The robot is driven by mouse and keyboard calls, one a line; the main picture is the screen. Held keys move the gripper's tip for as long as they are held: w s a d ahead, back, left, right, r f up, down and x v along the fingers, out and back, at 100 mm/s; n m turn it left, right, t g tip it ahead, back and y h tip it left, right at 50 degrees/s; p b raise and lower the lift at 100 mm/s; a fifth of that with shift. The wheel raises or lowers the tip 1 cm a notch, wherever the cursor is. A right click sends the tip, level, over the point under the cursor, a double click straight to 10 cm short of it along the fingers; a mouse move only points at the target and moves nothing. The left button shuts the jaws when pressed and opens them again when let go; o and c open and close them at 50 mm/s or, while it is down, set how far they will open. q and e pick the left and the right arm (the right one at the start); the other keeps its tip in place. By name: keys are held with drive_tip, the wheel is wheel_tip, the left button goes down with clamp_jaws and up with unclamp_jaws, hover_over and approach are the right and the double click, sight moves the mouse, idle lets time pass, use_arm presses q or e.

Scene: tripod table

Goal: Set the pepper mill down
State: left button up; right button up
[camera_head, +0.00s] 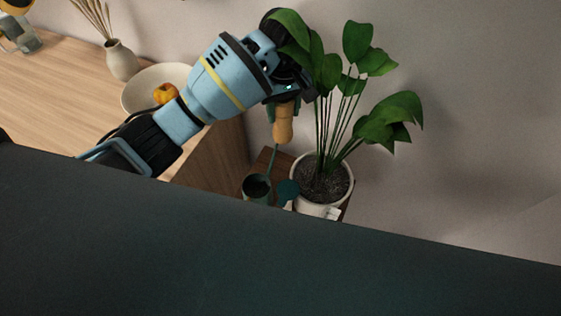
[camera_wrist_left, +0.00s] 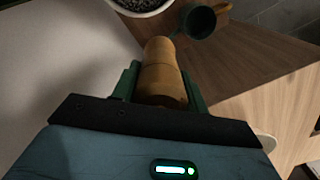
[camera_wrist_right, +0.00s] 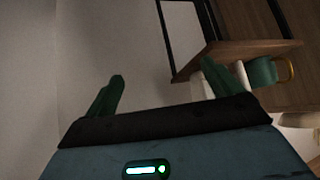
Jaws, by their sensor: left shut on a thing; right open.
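The pepper mill (camera_head: 283,126) is light wood and hangs from my left gripper (camera_head: 285,102), above the small tripod table (camera_head: 264,158). In the left wrist view the mill (camera_wrist_left: 161,80) sits between the green fingers, which are shut on it. Its far end points toward a dark green mug (camera_wrist_left: 198,20) and a plant pot (camera_wrist_left: 140,4). I cannot tell how far its end is from the table top. My right gripper (camera_wrist_right: 162,72) is open and empty in the right wrist view, with the table top (camera_wrist_right: 235,48) beyond its right finger.
On the tripod table stand a leafy plant in a white pot (camera_head: 322,180) and the green mug (camera_head: 257,188). The leaves overlap my left gripper. A wooden cabinet (camera_head: 60,85) at left carries a bowl (camera_head: 133,95) and a vase (camera_head: 121,61). Little bare table top shows.

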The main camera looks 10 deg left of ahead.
sight(283, 134)
use_arm(q)
wheel_tip(283, 134, down, 18)
drive_tip(key=b, duration=0.2)
drive_tip(key=shift+w+r+b, duration=0.15)
drive_tip(key=shift+b, duration=0.25)
use_arm(e)
drive_tip(key=f, duration=0.1)
drive_tip(key=s+f, duration=0.2)
drive_tip(key=shift+a+f+g, duration=0.2)
drive_tip(key=shift+a+g, duration=0.05)
drive_tip(key=shift+g, duration=0.05)
use_arm(q)
drive_tip(key=shift+f+b, duration=0.5)
drive_tip(key=shift+f, duration=1.55)
use_arm(e)
drive_tip(key=shift+s+f, duration=0.45)
drive_tip(key=shift+f, duration=0.25)
use_arm(q)
drive_tip(key=shift+f, duration=0.25)
drive_tip(key=o, duration=1.4)
drive_tip(key=shift+o, duration=0.2)
drive_tip(key=shift+r, duration=0.1)
